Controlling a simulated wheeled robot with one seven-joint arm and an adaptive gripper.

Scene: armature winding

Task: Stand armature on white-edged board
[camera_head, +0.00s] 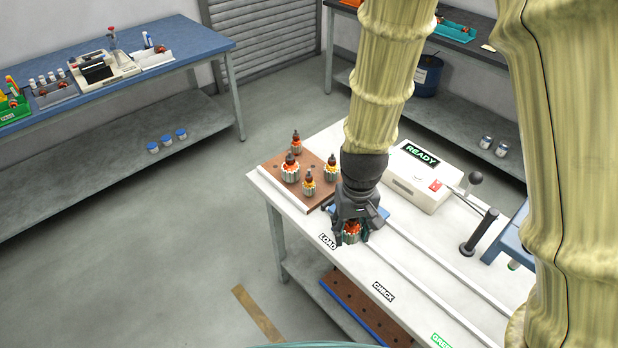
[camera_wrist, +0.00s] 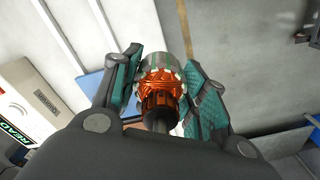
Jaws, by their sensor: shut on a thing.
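My gripper (camera_head: 352,226) is shut on an armature (camera_head: 351,236) near the LOAD label on the white table. In the wrist view the armature (camera_wrist: 163,88) shows its orange copper windings and grey core between my two teal finger pads (camera_wrist: 165,92). Whether its lower end touches anything is hidden. A brown board (camera_head: 271,168) lies on the table's far left corner, just beyond my gripper; its edge looks pale against the white table. Several armatures stand upright on it, among them a large one (camera_head: 290,170) and a smaller one (camera_head: 309,184).
A white READY box (camera_head: 419,180) and a black-handled lever (camera_head: 479,231) stand to the right. A blue-edged brown board (camera_head: 352,302) lies on the shelf below. Some holes on the table board are empty.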

